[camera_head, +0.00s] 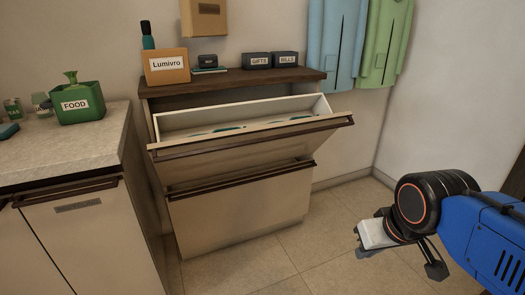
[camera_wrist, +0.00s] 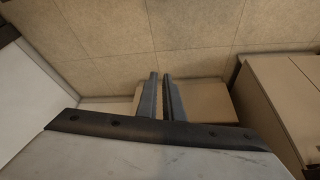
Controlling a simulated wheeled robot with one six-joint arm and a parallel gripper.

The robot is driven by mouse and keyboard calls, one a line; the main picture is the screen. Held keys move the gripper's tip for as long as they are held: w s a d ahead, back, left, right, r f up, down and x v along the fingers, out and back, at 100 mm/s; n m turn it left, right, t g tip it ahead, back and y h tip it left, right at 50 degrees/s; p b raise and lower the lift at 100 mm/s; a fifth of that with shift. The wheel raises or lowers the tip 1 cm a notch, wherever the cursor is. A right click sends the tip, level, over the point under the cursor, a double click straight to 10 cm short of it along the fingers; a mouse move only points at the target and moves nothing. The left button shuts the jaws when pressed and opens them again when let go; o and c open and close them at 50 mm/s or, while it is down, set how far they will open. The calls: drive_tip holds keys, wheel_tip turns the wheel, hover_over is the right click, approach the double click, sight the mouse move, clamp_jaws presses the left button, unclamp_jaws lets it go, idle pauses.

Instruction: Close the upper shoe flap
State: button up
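The shoe cabinet stands against the back wall in the head view. Its upper shoe flap (camera_head: 240,148) is tilted out and open at the top, so the pale inside (camera_head: 190,121) shows, with some teal items in it. A dark handle bar (camera_head: 250,137) runs along the flap's upper edge. The lower flap (camera_head: 240,205) is shut. My gripper (camera_head: 402,262) is at the right of the head view, over the floor, apart from the flap. Its dark prongs look spread there, but two grey bars look close together in the wrist view (camera_wrist: 162,95), so its opening is unclear. It appears empty.
An orange Lumivro box (camera_head: 166,67), a dark bottle and dark GIFTS and BILLS boxes (camera_head: 270,60) stand on the cabinet top. A counter (camera_head: 60,145) with a green FOOD box (camera_head: 77,104) is at left. Coats (camera_head: 340,40) hang at right. Floor in front is clear.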

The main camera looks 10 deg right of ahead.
drive_tip(key=w+r+m, duration=0.1)
drive_tip(key=w+m, duration=0.1)
drive_tip(key=w+r+m+y, duration=0.1)
drive_tip(key=w+m, duration=0.1)
drive_tip(key=w+a+r+m, duration=0.1)
drive_tip(key=w+m, duration=0.1)
drive_tip(key=w, duration=0.1)
drive_tip(key=shift+a+r, duration=0.1)
drive_tip(key=shift+r, duration=0.05)
clamp_jaws()
drive_tip(key=w+d+r+m+t+y, duration=0.1)
drive_tip(key=w+d+r+m+t, duration=0.2)
drive_tip(key=w+m, duration=0.65)
drive_tip(key=w+d+r+m, duration=0.3)
drive_tip(key=w+d+m, duration=0.3)
drive_tip(key=w+m, duration=0.3)
drive_tip(key=w+d+r+m+t+y, duration=0.1)
drive_tip(key=w+d+r+m+t, duration=0.2)
drive_tip(key=w+m, duration=0.6)
drive_tip(key=w+a+f, duration=0.1)
drive_tip(key=w+f, duration=0.2)
drive_tip(key=w, duration=0.8)
drive_tip(key=shift+w+a+f+n+g, duration=0.25)
drive_tip(key=shift+w+f+n+g, duration=0.1)
drive_tip(key=shift+w+g, duration=0.05)
